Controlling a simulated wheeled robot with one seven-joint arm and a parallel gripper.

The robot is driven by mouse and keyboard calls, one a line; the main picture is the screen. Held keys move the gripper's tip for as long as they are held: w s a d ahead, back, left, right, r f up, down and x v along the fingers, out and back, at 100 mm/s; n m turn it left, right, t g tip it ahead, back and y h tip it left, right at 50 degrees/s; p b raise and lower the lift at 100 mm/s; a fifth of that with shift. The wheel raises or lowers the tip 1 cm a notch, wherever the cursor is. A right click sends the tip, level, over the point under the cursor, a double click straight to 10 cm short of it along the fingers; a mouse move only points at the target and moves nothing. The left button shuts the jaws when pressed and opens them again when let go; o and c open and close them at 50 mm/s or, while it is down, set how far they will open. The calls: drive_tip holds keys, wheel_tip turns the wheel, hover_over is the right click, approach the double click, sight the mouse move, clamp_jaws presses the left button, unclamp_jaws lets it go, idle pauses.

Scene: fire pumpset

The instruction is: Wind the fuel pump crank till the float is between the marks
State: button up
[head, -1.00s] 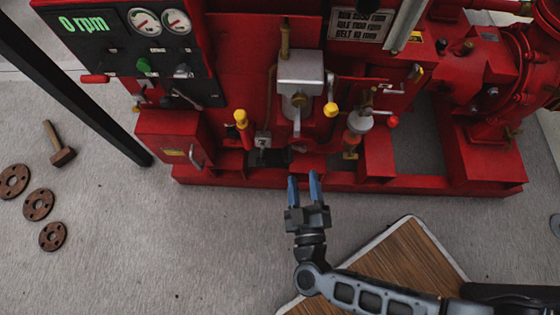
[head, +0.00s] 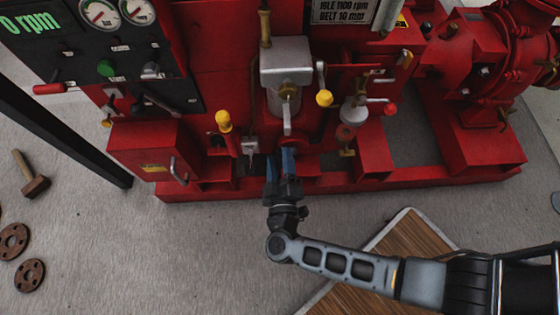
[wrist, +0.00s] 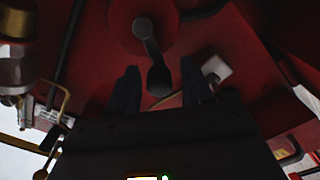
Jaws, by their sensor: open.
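In the wrist view a crank (wrist: 158,76) with a dark handle hangs from a round hub on a red disc. Its handle end lies between my two fingers, which stand apart on either side of it. My gripper (head: 279,160) is open, low in front of the red pumpset, just below the grey block (head: 285,60) and its hanging grey lever (head: 287,117). In the head view my fingers hide most of the crank. A small glass-like bowl (head: 352,112) stands right of the block. I cannot make out a float or marks.
Yellow-knobbed levers stand at left (head: 223,121) and right (head: 324,98) of the block. A red box (head: 150,150) is at left, below the gauge panel (head: 90,60). The red base rail (head: 400,180) runs along the front. A wooden board (head: 400,250) lies under my arm.

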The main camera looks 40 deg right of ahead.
drive_tip(key=shift+w, duration=0.1)
clamp_jaws()
idle(0.4)
drive_tip(key=shift+d+r+m+p, duration=0.15)
drive_tip(key=shift+r+m+p, duration=0.05)
drive_tip(key=shift+m+p, duration=0.1)
drive_tip(key=m+p, duration=0.1)
drive_tip(key=r+m+p, duration=0.1)
drive_tip(key=shift+s+d+m, duration=0.3)
drive_tip(key=s+d+f+m+b, duration=0.1)
drive_tip(key=s+d+m+b, duration=0.1)
drive_tip(key=m, duration=1.1)
drive_tip(key=s+d+f+m+b, duration=0.2)
drive_tip(key=d+m+b, duration=0.2)
drive_tip(key=m, duration=0.9)
drive_tip(key=shift+s+f+b, duration=0.25)
drive_tip(key=shift+f+b, duration=0.05)
drive_tip(key=shift+b, duration=0.3)
